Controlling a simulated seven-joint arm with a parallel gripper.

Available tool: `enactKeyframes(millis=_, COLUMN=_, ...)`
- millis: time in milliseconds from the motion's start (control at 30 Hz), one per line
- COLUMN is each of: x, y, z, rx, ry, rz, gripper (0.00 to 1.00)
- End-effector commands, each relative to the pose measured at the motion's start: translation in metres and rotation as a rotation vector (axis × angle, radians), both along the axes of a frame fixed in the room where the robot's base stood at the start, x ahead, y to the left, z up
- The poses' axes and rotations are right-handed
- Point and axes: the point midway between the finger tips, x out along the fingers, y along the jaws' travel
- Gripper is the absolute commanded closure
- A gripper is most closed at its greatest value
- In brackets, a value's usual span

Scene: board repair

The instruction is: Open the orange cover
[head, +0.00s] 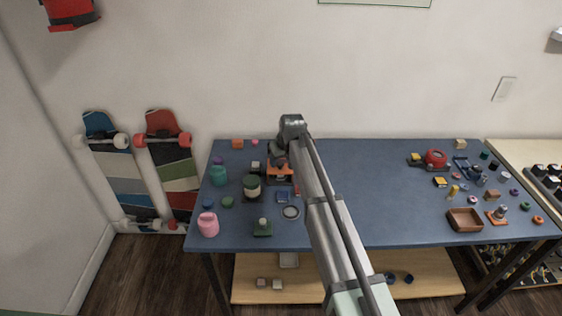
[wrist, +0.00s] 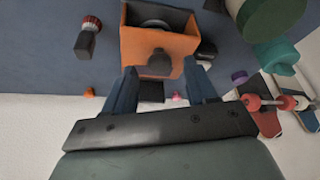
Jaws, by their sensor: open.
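The orange cover (wrist: 135,45) shows at the top centre of the wrist view as a box-like orange part with a dark grey knob (wrist: 159,63) on its near face. A dark space with a rounded grey shape lies behind its near edge. I cannot tell whether the cover is a hinged lid. In the head view the orange part (head: 283,170) is on the blue table's left half, partly hidden by my arm. My gripper (wrist: 160,74) is open, its two dark fingers on either side of the knob; contact cannot be told.
A dark green-lidded jar (head: 252,187) stands left of the orange part, with teal (head: 218,176) and pink (head: 208,225) jars further left. A red-knobbed part (wrist: 90,28) lies beside the orange part in the wrist view. The blue table (head: 390,215) is mostly clear at its middle.

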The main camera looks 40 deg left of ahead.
Motion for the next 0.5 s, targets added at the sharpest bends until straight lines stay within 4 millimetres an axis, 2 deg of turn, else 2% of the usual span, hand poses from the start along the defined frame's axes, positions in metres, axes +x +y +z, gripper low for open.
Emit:
enactKeyframes(millis=200, x=0.0015, y=0.0039, z=-0.0107, rx=-0.001, ry=0.000, rz=0.000, gripper=0.43)
enactKeyframes(millis=500, x=0.0015, y=0.0039, z=-0.0112, rx=-0.001, ry=0.000, rz=0.000, gripper=0.45)
